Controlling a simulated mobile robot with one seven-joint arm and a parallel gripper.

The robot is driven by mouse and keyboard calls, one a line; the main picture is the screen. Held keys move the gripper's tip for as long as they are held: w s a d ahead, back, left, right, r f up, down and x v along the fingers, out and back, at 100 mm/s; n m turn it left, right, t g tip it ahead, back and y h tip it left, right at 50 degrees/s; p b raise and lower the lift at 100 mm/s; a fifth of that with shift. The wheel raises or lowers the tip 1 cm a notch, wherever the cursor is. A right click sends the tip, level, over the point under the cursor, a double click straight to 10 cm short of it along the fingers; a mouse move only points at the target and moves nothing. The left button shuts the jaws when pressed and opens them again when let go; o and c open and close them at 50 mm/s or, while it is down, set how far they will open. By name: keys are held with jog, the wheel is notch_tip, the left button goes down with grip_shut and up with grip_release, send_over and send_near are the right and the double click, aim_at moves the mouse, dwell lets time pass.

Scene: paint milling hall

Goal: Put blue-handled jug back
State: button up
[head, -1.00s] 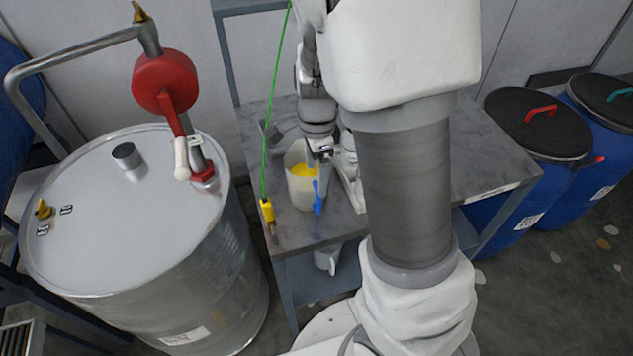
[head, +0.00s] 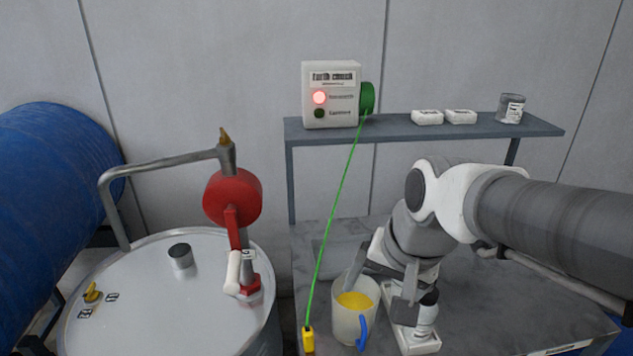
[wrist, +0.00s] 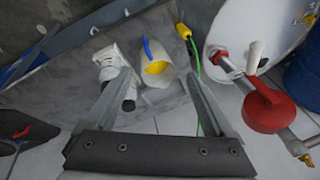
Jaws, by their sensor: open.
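The blue-handled jug (head: 345,322) is a pale, translucent vessel with yellow liquid inside. It stands upright on the grey table, its blue handle toward the front right. In the wrist view the jug (wrist: 163,78) shows between and beyond my finger ends, blue handle at its upper left. My gripper (head: 384,285) is open, its fingers just behind and to the right of the jug's rim. In the wrist view the fingers (wrist: 158,80) are spread wide with nothing held between them. Whether a finger touches the jug I cannot tell.
A white device (head: 418,342) stands right beside the jug. A green cable (head: 335,232) runs from a wall-side box (head: 330,95) with a lit red lamp to a yellow clamp (head: 308,340) at the jug's left. A steel drum (head: 150,310) with a red pump stands left.

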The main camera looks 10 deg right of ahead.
jog(key=s+r+n+t+h, duration=0.1)
jog(key=s+r+n, duration=0.2)
jog(key=s+n, duration=0.2)
jog(key=shift+s+d+t, duration=0.2)
jog(key=shift+s+t, duration=0.15)
jog(key=shift+t, duration=0.05)
jog(key=shift+r, duration=0.1)
dwell(0.9)
